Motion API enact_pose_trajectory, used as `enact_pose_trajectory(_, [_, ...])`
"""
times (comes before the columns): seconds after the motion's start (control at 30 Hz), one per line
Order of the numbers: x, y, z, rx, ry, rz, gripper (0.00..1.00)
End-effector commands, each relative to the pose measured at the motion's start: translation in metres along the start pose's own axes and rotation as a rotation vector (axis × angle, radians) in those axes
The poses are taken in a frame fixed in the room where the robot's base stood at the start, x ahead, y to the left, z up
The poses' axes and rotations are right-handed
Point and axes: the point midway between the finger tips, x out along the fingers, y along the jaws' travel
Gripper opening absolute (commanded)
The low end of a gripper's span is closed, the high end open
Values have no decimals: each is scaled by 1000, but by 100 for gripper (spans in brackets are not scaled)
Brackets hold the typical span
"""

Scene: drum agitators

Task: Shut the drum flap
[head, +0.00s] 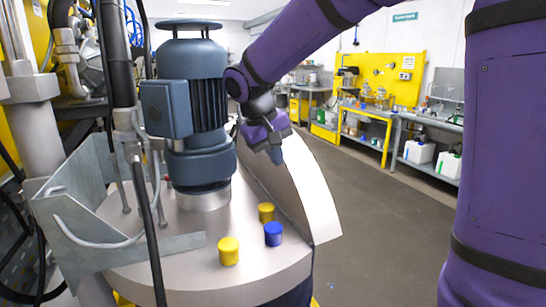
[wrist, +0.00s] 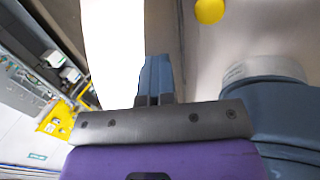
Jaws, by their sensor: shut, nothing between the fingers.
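The drum flap (head: 305,190) is a pale metal piece along the right side of the drum lid (head: 185,250), tilted up from it in the head view. My gripper (head: 276,156) is shut and empty, pointing down at the upper part of the flap, between the blue-grey motor and the flap's outer edge. In the wrist view my closed blue fingers (wrist: 155,75) are beside a bright white strip, which looks like the flap (wrist: 114,45). I cannot tell whether the fingertips touch the flap.
The blue-grey motor (head: 195,105) stands on the lid, close left of my gripper. Yellow caps (head: 229,251) and a blue cap (head: 273,234) sit on the lid. A bracket (head: 120,250) and cables are at left. Open floor (head: 380,220) lies right; benches (head: 365,120) stand behind.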

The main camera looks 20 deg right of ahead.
Motion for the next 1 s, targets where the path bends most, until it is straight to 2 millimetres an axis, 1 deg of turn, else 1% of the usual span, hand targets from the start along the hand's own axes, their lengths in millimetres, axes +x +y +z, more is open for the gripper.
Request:
enact_pose_trajectory(0.27, [6, 20, 0, 9, -2, -108, 0])
enact_pose_trajectory(0.47, [17, 46, 0, 13, -2, -275, 0])
enact_pose_trajectory(0.77, [44, 82, 0, 13, -3, -561, 0])
enact_pose_trajectory(1.0, [73, 105, 0, 13, -4, -790, 0])
